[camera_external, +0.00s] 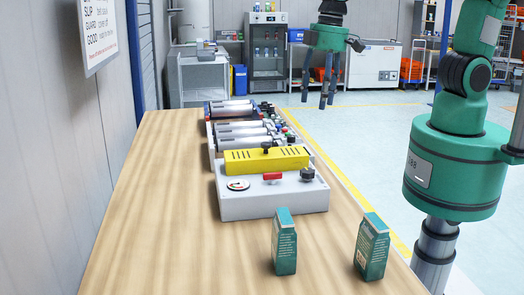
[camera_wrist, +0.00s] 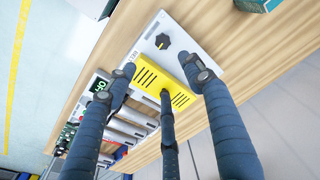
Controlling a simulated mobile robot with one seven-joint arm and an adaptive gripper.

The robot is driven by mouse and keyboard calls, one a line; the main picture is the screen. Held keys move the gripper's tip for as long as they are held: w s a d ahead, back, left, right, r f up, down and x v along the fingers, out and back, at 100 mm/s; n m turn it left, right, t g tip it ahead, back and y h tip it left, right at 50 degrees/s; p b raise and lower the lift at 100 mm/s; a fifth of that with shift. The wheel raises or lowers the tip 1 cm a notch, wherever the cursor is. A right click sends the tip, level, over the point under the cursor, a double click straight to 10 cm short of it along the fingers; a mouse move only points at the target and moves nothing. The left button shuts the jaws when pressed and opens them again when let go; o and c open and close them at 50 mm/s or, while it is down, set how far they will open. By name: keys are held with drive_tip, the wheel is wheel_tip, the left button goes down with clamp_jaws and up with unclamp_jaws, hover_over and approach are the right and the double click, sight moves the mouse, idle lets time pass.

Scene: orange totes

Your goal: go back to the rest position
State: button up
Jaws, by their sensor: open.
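My gripper (camera_external: 320,98) hangs at the upper middle of the external view, to the right of the table and the panel machine. Its dark fingers point down, spread apart, with nothing between them. In the wrist view my gripper (camera_wrist: 164,74) shows three blue-grey fingers, open and empty. Behind them lies the white control panel (camera_wrist: 180,50) with its yellow slotted block (camera_wrist: 148,78) and black knob (camera_wrist: 162,41). No finger appears to hold any of it.
A wooden table (camera_external: 165,215) bears the white panel machine (camera_external: 275,203) with its yellow block (camera_external: 265,160), and two green cartons (camera_external: 285,242) (camera_external: 372,247) near the front. Shelving, a fridge (camera_external: 266,50) and a white freezer (camera_external: 375,65) stand at the back.

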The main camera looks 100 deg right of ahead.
drive_tip(key=s+d+r+t+b, duration=0.1)
drive_tip(key=s+r+t+b, duration=0.1)
drive_tip(key=s+r, duration=0.4)
drive_tip(key=s+d+r+n+t+b, duration=0.1)
drive_tip(key=s+d+r+t+b, duration=0.1)
drive_tip(key=s+r, duration=0.5)
drive_tip(key=s+b, duration=0.1)
drive_tip(key=s, duration=0.5)
drive_tip(key=shift+s+b, duration=0.3)
idle(0.5)
